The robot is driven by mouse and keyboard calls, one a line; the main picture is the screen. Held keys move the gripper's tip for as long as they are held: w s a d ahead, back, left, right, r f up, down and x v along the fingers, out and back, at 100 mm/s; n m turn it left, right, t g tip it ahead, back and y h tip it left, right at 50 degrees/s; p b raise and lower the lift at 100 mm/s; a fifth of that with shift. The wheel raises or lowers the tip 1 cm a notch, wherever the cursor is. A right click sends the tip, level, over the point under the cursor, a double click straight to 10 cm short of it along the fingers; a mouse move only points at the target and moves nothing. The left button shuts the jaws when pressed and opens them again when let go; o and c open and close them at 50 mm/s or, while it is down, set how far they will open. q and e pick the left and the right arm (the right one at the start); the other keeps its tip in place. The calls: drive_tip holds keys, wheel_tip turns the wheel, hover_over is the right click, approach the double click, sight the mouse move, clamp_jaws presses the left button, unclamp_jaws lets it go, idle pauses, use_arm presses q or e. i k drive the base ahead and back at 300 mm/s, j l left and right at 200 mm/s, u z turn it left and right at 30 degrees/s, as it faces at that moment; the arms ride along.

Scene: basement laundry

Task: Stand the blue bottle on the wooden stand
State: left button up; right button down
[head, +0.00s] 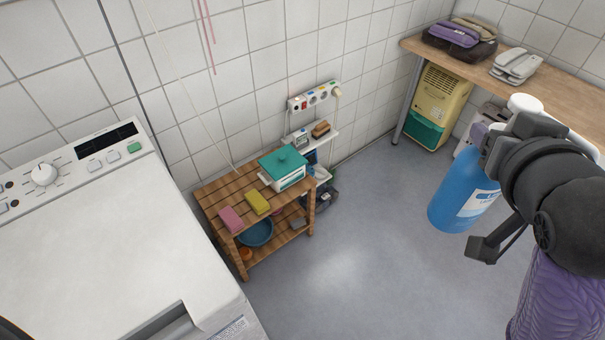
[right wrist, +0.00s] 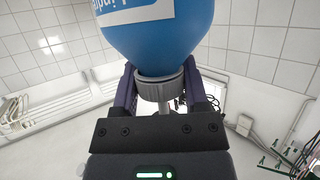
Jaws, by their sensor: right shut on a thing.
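The blue bottle (head: 456,198) with a white label hangs in the air at the right of the head view, slightly tilted. My right gripper (head: 484,140) is shut on the bottle's neck, and the bottle hangs well above the floor. In the right wrist view the bottle (right wrist: 158,42) shows large, its grey collar between the purple fingers (right wrist: 161,90). The wooden stand (head: 226,190) is a low slatted two-tier rack against the wall, left of and apart from the bottle. My left gripper is not in view.
On the stand's top are a pink sponge (head: 231,218), a yellow sponge (head: 257,202) and a white box-like pot with teal lid (head: 283,160). A blue basin (head: 256,233) sits below. A white washer (head: 110,235) stands left. Open floor (head: 370,260) lies between stand and bottle.

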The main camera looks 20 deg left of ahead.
sight(233, 192)
drive_tip(key=i+l+u, duration=0.25)
drive_tip(key=u, duration=0.15)
drive_tip(key=i+l+u, duration=0.6)
drive_tip(key=l+u, duration=0.2)
drive_tip(key=i+u, duration=0.4)
drive_tip(key=i+l+u, duration=0.15)
drive_tip(key=u, duration=0.25)
drive_tip(key=i+l+u, duration=0.4)
drive_tip(key=j, duration=0.1)
